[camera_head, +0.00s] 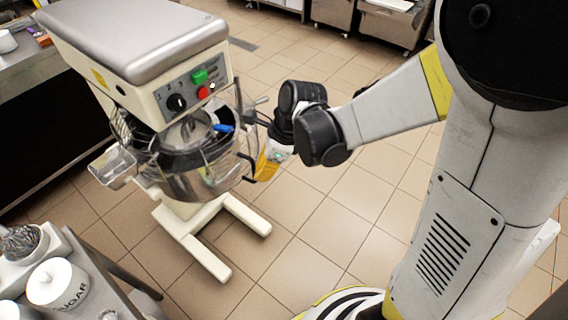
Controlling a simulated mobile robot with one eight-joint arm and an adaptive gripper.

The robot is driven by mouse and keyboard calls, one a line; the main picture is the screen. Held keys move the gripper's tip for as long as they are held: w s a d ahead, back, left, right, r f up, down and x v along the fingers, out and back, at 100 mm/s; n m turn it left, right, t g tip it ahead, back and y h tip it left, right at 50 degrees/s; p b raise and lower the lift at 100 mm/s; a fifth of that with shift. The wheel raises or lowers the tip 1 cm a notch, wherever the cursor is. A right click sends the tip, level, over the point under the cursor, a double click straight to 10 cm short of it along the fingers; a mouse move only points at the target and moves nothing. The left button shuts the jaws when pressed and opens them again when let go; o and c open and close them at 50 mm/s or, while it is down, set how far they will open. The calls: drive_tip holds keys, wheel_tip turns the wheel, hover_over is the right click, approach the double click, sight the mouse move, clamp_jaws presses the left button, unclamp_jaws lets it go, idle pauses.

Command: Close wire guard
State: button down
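A cream planetary mixer (150,90) with a grey top stands on the tiled floor at the left. Its wire guard (236,118) shows as thin metal bars around the front and right of the steel bowl (190,182). Some bars stand out at the bowl's right side; how far the guard is swung open is hard to tell. My gripper (264,160) is at the bowl's right, close to the guard bars. Its fingers are small and partly hidden by my wrist, so I cannot tell whether they touch a bar.
A metal chute (112,167) juts from the mixer's left. The mixer's feet (210,240) spread on the floor. A cart with a white sugar jar (57,284) is at the lower left. Counters line the left and back.

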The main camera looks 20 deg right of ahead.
sight(209, 174)
drive_tip(key=a, duration=0.4)
drive_tip(key=w+a, duration=0.1)
drive_tip(key=a, duration=0.2)
drive_tip(key=w+a, duration=0.1)
drive_tip(key=a, duration=0.3)
drive_tip(key=shift+w+a, duration=0.2)
drive_tip(key=shift+a, duration=0.15)
drive_tip(key=shift+w+a, duration=0.25)
drive_tip(key=shift+a, duration=0.3)
drive_tip(key=shift+a, duration=0.1)
